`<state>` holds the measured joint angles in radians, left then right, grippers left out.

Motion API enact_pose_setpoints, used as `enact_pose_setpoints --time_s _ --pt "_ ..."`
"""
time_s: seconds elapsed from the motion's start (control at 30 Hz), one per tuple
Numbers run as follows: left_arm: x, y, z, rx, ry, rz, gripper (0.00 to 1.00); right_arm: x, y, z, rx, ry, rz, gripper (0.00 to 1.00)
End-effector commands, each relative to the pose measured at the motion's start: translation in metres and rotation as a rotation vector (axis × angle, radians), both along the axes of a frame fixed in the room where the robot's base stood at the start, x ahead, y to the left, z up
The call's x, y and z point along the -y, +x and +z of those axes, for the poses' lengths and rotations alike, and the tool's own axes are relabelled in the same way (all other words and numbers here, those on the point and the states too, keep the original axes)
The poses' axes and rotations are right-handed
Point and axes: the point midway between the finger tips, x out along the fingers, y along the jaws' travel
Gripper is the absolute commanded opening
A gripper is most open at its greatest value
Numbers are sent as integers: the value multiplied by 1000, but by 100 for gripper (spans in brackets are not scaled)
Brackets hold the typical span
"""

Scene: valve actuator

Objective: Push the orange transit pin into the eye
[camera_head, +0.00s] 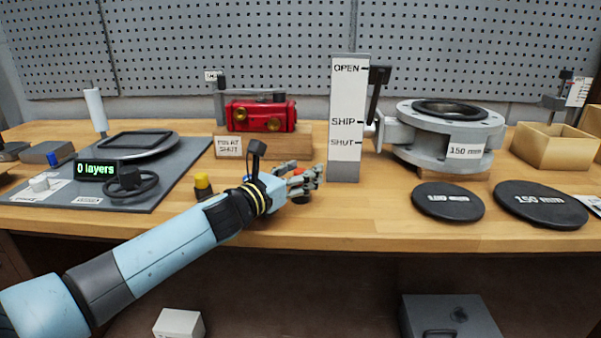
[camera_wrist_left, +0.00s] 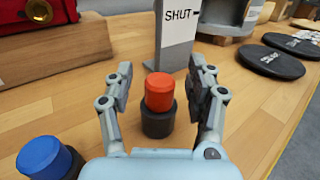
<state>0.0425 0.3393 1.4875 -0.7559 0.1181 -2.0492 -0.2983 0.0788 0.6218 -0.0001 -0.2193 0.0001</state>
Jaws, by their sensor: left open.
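An orange-red cylinder (camera_wrist_left: 159,92) stands upright in a black round holder (camera_wrist_left: 158,122) on the bench. It is the only orange thing I can make out; I cannot tell for sure that it is the transit pin. My left gripper (camera_head: 308,178) is open above the bench, left of the foot of the OPEN/SHIP/SHUT board (camera_head: 345,110). In the left wrist view the open fingers (camera_wrist_left: 162,78) stand on either side of the cylinder, with gaps on both sides. I cannot make out the eye. The grey flanged valve (camera_head: 440,135) stands right of the board. My right gripper is not in view.
A yellow-topped holder (camera_head: 203,185) and a blue-topped one (camera_wrist_left: 45,158) stand close to my left wrist. The red actuator (camera_head: 260,115) sits behind on a wooden block. Black discs (camera_head: 447,201) lie at the right. The bench front edge is close by.

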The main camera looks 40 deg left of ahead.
Motion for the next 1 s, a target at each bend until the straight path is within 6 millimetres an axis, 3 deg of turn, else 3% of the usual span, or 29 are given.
enact_pose_setpoints --time_s 0.17,0.6,1.0 --pt "0 0 -1 -1 0 0 56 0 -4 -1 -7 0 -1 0" --pt "0 0 -1 -1 0 0 0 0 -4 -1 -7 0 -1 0" --pt "0 -1 -1 -1 0 0 0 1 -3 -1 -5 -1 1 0"
